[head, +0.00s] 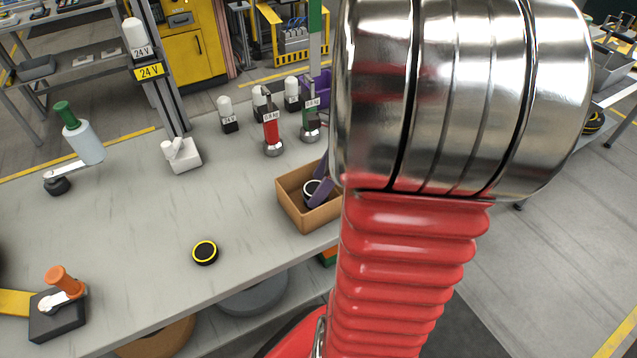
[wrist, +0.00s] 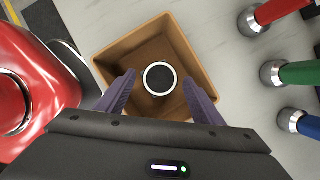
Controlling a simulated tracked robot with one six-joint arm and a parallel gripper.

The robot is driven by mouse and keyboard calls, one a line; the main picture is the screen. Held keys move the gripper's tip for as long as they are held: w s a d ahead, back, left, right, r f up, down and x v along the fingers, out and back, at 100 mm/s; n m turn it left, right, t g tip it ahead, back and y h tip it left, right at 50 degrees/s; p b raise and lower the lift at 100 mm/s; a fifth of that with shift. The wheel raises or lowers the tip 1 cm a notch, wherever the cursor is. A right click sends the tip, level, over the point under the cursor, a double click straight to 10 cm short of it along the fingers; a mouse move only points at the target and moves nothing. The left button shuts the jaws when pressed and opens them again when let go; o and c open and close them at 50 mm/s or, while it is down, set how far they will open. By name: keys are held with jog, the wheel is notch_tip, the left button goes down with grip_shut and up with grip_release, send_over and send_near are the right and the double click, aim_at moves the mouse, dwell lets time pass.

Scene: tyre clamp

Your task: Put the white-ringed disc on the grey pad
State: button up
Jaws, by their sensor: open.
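The white-ringed disc (wrist: 160,78), black with a white rim, is inside the open tan box (wrist: 112,59) in the wrist view. My gripper (wrist: 159,79) is open, with one purple finger on each side of the disc. Gaps show between the fingers and the disc; I cannot tell how far above it the tips are. In the head view the disc (head: 311,188) shows partly in the box (head: 322,219), beside a purple finger (head: 322,187); my arm hides the box's right end. I cannot pick out a grey pad for certain.
A yellow-ringed black disc (head: 205,252) lies on the pale bench (head: 130,225). Red (head: 271,135) and green (head: 309,125) handled weights and several white-topped cylinders stand behind the box. The bench middle is mostly clear.

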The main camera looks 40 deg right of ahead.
jog(key=v, duration=1.2)
jog(key=shift+s+r, duration=0.1)
dwell(0.7)
